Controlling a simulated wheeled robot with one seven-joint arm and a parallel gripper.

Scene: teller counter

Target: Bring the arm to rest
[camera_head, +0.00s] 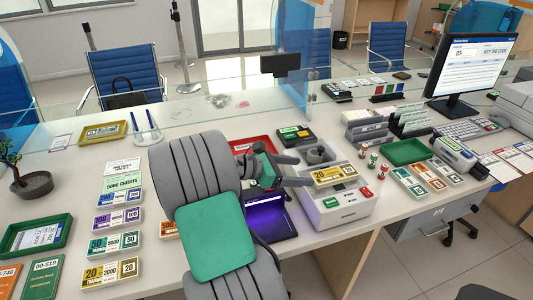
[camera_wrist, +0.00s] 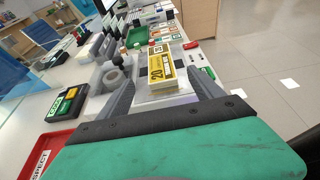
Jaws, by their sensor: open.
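My arm reaches from the bottom of the head view over the counter (camera_head: 268,272), with its grey links and green panel in front. My gripper (camera_head: 307,169) is open above the counter, its fingers pointing right toward a white counting machine (camera_head: 345,211). A yellow banknote bundle marked 20 (camera_head: 336,175) lies on top of the machine. In the wrist view the bundle (camera_wrist: 165,72) appears between and beyond the fingertips of my gripper (camera_wrist: 162,80). Neither finger visibly grips it. My arm hides part of the counter's middle.
A purple-lit device (camera_head: 265,217) and a red tray (camera_head: 255,146) lie close under my gripper. A dark terminal (camera_head: 296,136) stands behind it. Banknote bundles (camera_head: 113,245) line the left. A green tray (camera_head: 403,152) and monitor (camera_head: 472,68) are at right. A glass screen runs behind.

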